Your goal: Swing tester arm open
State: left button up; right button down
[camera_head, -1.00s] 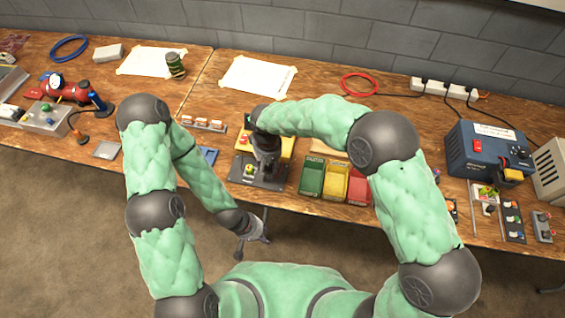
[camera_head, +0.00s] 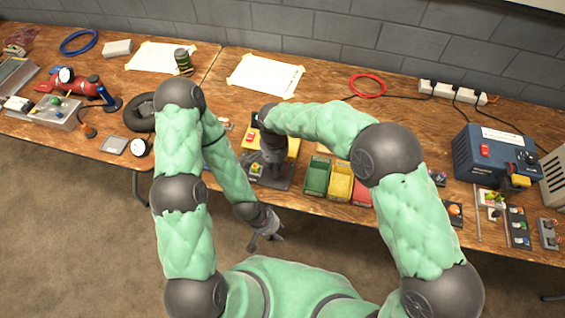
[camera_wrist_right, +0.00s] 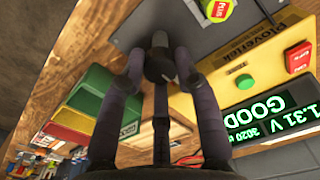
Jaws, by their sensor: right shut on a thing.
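The tester is a yellow box (camera_wrist_right: 260,60) on a grey base plate (camera_head: 280,184). It also shows in the head view (camera_head: 293,148), partly covered by my right arm. In the right wrist view its display reads "1.31 V GOOD", beside a green and a red button. My right gripper (camera_wrist_right: 158,68) is over the base plate, its two fingers closed around a dark knob-like end of the tester arm (camera_wrist_right: 159,42). Most of the tester arm is hidden. My left gripper (camera_head: 266,240) hangs empty in front of the table edge with its fingers apart.
Green (camera_head: 317,176), yellow (camera_head: 340,182) and red bins stand right of the tester. A blue power supply (camera_head: 490,152) is farther right. Paper sheets (camera_head: 264,76) lie behind.

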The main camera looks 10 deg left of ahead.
jog(key=shift+s+f, duration=0.2)
dwell(0.4)
jog(key=c, duration=0.9)
grip_release()
jog(key=shift+w+r, duration=0.1)
jog(key=shift+r, duration=0.55)
notch_tip(320, 180, up, 11)
jog(key=shift+f, duration=0.1)
